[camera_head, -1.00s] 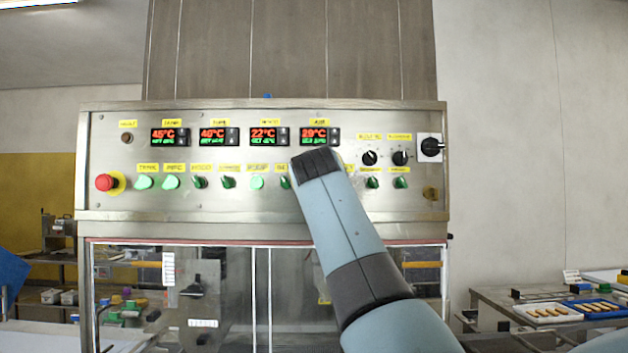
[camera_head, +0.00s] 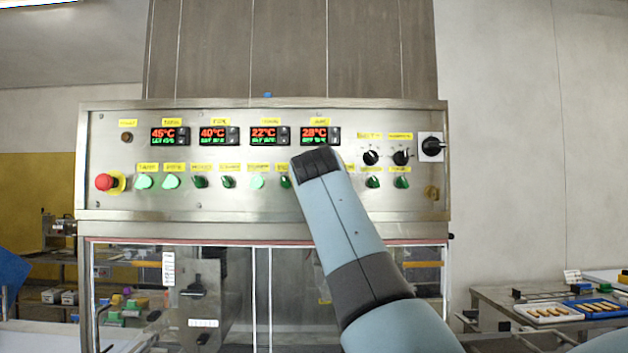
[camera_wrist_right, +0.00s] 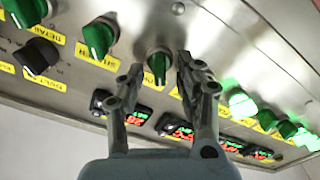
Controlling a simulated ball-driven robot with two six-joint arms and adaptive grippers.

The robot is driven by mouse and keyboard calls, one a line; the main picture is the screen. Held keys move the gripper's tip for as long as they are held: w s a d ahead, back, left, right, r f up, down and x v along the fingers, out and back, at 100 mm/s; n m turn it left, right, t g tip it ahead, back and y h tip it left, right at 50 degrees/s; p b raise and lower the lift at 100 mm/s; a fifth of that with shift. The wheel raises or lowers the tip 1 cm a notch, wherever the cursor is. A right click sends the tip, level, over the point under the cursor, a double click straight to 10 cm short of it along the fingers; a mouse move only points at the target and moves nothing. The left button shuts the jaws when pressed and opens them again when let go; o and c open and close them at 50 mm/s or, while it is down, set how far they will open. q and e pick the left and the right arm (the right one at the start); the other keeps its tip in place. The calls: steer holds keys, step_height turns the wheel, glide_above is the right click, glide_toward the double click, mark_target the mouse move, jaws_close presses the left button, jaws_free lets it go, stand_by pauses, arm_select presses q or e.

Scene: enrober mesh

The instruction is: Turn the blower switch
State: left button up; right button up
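The steel control panel (camera_head: 240,205) faces me with a row of green rotary switches. I cannot read which label says blower. In the right wrist view, one dark green switch (camera_wrist_right: 158,65) lies between the fingertips of my right gripper (camera_wrist_right: 161,68), its handle pointing along the fingers. The fingers are apart, one on each side of it in the picture; I cannot tell whether they touch it. In the head view my right arm (camera_head: 340,220) reaches up to the panel and hides the gripper and part of the switch row. My left gripper is not in view.
Neighbouring green switches sit close by, one dark (camera_wrist_right: 98,35) and one lit (camera_wrist_right: 240,103). Black knobs (camera_head: 370,157) and a red stop button (camera_head: 104,182) are also on the panel. Temperature displays (camera_head: 265,136) are above the row. A table with trays (camera_head: 548,312) stands at right.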

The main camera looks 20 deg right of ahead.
mark_target(313, 134)
step_height(313, 134, up, 10)
stand_by(0.5)
steer(key=shift+m, duration=0.4)
